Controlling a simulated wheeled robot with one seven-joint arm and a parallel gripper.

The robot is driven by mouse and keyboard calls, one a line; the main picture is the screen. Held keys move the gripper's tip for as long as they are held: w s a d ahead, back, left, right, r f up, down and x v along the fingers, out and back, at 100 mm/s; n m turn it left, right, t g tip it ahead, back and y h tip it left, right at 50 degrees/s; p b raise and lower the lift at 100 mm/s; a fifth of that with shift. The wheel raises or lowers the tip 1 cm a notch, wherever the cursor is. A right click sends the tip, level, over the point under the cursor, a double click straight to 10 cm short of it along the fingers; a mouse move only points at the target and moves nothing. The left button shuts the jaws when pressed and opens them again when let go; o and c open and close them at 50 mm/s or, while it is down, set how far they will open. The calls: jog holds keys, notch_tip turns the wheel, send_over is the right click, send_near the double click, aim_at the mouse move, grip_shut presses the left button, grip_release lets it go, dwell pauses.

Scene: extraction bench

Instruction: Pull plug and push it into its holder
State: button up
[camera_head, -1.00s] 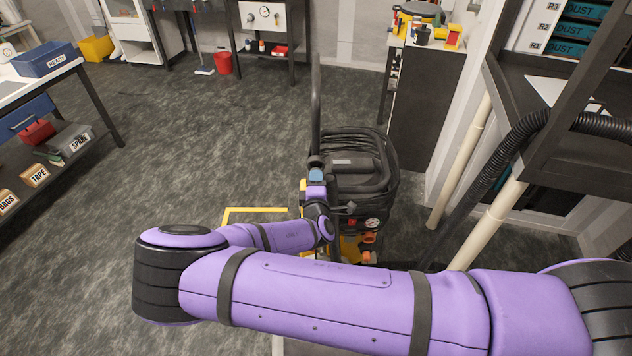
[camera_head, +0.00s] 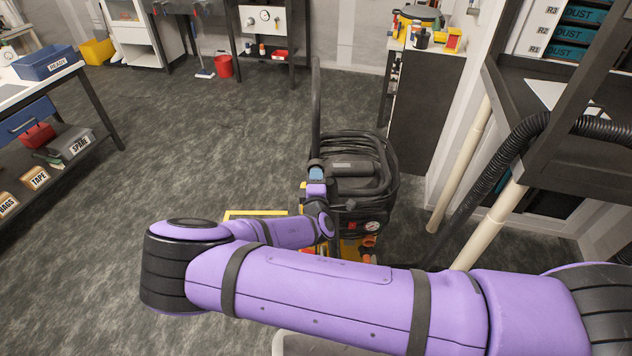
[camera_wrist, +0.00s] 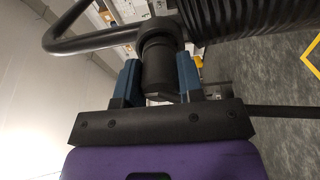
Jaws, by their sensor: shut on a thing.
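My gripper (camera_wrist: 160,82) has blue fingers on both sides of a dark cylindrical plug (camera_wrist: 159,68) and is shut on it. The plug's upper end lies at a black collar, with a bent black tube beside it. In the head view my gripper (camera_head: 316,173) is at the left side of a black machine (camera_head: 360,185) with coiled hose, close to its upright handle tube (camera_head: 316,105). The plug is hidden there by my gripper and arm. I cannot make out the holder, nor whether the plug is still seated.
A ribbed hose (camera_wrist: 245,20) runs close to my gripper. A yellow floor marking (camera_head: 255,213) lies left of the machine. A dark cabinet (camera_head: 422,105) and pale pipes (camera_head: 495,225) stand to the right. The floor to the left is open.

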jog(key=shift+w, duration=0.4)
jog(key=o, duration=1.2)
jog(key=s, duration=1)
jog(key=shift+s+a, duration=0.4)
